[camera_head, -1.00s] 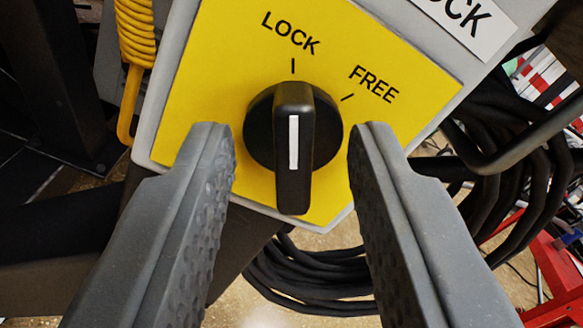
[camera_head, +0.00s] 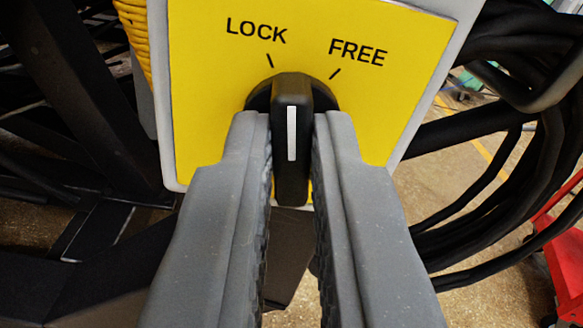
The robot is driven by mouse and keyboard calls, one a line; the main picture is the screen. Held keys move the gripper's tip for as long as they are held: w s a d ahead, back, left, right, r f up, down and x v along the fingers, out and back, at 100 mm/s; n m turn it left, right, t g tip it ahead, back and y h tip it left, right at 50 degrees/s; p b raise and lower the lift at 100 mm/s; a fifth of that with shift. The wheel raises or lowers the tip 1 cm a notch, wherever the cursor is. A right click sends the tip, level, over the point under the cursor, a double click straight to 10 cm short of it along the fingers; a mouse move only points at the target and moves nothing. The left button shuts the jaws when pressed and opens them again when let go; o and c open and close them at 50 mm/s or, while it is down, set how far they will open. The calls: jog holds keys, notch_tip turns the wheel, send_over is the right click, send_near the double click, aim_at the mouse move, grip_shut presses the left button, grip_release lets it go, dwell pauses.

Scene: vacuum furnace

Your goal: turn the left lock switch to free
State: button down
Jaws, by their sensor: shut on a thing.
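The lock switch is a black knob (camera_head: 291,172) with a white pointer line on a yellow plate (camera_head: 205,120). The plate has the words LOCK at upper left and FREE at upper right, each with a tick mark. The pointer line stands upright in the picture and aims between the two ticks. My gripper (camera_head: 291,135) is shut on the knob's handle, one grey finger on each side. The fingers hide much of the knob's round base and the plate's lower part.
Thick black cables (camera_head: 500,150) hang in loops at the right. A red frame (camera_head: 560,240) stands at the lower right. A yellow coiled cord (camera_head: 138,35) and dark metal beams (camera_head: 85,90) are at the left.

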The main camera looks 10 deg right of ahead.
jog(key=m+p, duration=0.2)
jog(key=m, duration=0.2)
jog(key=shift+a+r+m+p, duration=0.1)
jog(key=shift+m+p, duration=0.2)
jog(key=shift+p, duration=0.1)
jog(key=shift+m+p, duration=0.9)
jog(key=shift+m, duration=0.8)
jog(key=shift+f+m, duration=0.2)
jog(key=shift+m, duration=0.1)
jog(key=c, duration=1.5)
grip_release()
jog(key=shift+d, duration=0.2)
jog(key=shift+s, duration=0.1)
